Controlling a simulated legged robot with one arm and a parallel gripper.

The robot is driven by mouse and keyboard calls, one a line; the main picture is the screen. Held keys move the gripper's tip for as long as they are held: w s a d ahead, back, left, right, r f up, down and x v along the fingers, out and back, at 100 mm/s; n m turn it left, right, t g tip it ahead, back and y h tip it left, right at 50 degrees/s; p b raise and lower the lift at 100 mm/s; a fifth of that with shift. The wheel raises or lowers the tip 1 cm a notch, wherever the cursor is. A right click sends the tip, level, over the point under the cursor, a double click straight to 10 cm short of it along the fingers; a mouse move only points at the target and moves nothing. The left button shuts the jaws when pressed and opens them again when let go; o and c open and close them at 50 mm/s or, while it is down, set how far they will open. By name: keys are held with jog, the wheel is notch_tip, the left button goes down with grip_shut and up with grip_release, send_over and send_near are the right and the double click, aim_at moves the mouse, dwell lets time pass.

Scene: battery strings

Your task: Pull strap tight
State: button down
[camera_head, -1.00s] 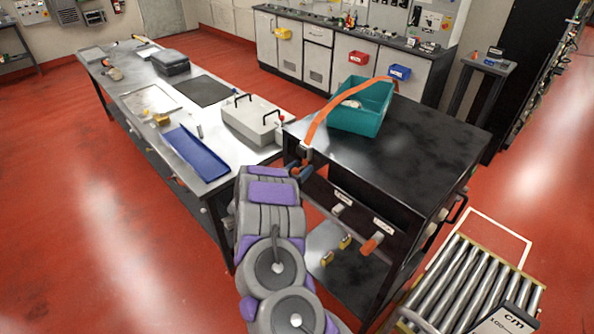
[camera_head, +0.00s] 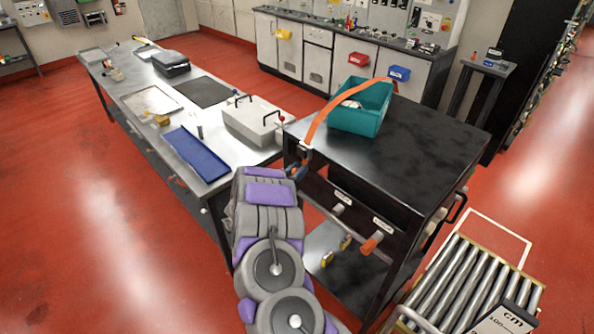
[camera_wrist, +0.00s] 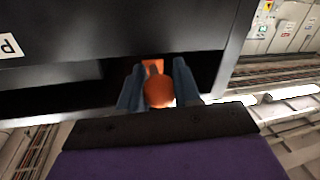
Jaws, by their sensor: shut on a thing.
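An orange strap (camera_head: 340,96) arches over a teal bin (camera_head: 362,106) on the black cart top (camera_head: 430,138) and runs down to a small buckle (camera_head: 305,150) at the cart's left front corner. My gripper (camera_head: 297,172) is just below that corner. In the wrist view my gripper's two blue-grey fingers (camera_wrist: 158,88) are shut on the orange strap end (camera_wrist: 158,92), a rounded orange piece between them. The strap's far end behind the bin is hidden. Small pale items lie in the bin.
A steel bench (camera_head: 150,85) with a blue tray (camera_head: 196,154) and a grey-white case (camera_head: 258,121) stands left of the cart. A roller conveyor (camera_head: 462,290) is at the lower right. Red floor is open at left.

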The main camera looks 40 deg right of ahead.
aim_at(304, 179)
jog(key=shift+w+r, duration=0.1)
notch_tip(304, 179, down, 7)
jog(key=b, duration=0.1)
jog(key=shift+d+f, duration=0.15)
jog(key=shift+f, duration=0.05)
jog(key=c, duration=1.2)
grip_release()
jog(key=shift+o, duration=1.3)
jog(key=shift+w+d+f, duration=0.15)
jog(key=shift+d+f, duration=0.05)
jog(key=shift+d, duration=0.1)
jog(key=shift+o, duration=0.8)
jog(key=shift+a, duration=0.1)
jog(key=shift+r, duration=0.1)
